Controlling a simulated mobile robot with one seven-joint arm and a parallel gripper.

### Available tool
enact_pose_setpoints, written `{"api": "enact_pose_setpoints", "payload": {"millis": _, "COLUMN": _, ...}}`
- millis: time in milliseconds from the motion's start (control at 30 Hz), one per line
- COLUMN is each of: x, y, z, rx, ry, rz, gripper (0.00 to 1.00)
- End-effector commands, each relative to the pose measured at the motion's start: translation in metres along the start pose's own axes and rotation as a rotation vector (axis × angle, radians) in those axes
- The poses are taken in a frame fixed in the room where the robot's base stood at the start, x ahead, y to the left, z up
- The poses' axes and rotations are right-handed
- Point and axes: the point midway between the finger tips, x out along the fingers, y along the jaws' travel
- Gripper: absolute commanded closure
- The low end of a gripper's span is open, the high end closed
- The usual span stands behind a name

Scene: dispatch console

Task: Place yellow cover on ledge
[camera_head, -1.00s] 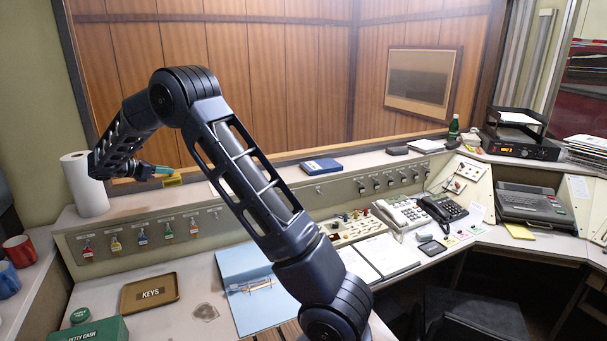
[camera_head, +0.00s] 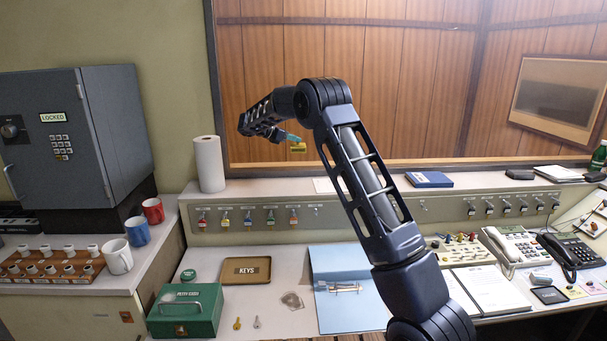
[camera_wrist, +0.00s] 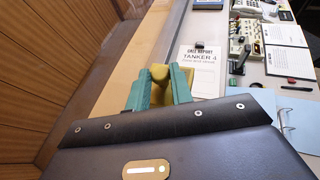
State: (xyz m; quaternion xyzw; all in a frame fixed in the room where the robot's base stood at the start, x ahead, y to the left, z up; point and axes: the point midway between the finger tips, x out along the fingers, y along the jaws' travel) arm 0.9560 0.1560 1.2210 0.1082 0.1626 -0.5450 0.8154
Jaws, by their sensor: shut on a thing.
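The yellow cover (camera_head: 298,147) is held in my gripper (camera_head: 290,137), in front of the wood-panelled window. In the head view it appears above the long pale ledge (camera_head: 260,186) that runs under the window. In the wrist view the teal fingers of my gripper (camera_wrist: 158,90) are closed on the yellow cover (camera_wrist: 160,73), and its rounded end shows between them. Part of the cover is hidden by the fingers. The cover appears clear of the ledge, but the exact gap cannot be told.
A paper towel roll (camera_head: 209,165) stands at the ledge's left end. A blue book (camera_head: 429,180) lies on it to the right. A call report sheet (camera_wrist: 201,68) shows in the wrist view. Below are a key tray (camera_head: 246,270), a green cash box (camera_head: 186,310) and a blue binder (camera_head: 345,310).

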Motion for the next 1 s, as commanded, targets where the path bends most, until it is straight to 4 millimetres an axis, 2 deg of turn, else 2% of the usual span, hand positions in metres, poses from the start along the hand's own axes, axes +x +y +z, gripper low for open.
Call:
{"api": "enact_pose_setpoints", "payload": {"millis": 100, "x": 0.011, "y": 0.0, "z": -0.025, "rx": -0.004, "ry": -0.001, "rz": -0.001, "gripper": 1.0}}
{"api": "enact_pose_setpoints", "payload": {"millis": 400, "x": 0.034, "y": 0.0, "z": -0.083, "rx": -0.002, "ry": 0.0, "rz": 0.0, "gripper": 1.0}}
{"api": "enact_pose_setpoints", "payload": {"millis": 533, "x": 0.041, "y": 0.0, "z": -0.1, "rx": -0.001, "ry": 0.0, "rz": 0.0, "gripper": 1.0}}
{"api": "enact_pose_setpoints", "payload": {"millis": 833, "x": 0.049, "y": 0.0, "z": -0.117, "rx": 0.0, "ry": 0.0, "rz": 0.0, "gripper": 1.0}}
{"api": "enact_pose_setpoints", "payload": {"millis": 1000, "x": 0.058, "y": 0.0, "z": -0.139, "rx": -0.001, "ry": -0.001, "rz": 0.0, "gripper": 1.0}}
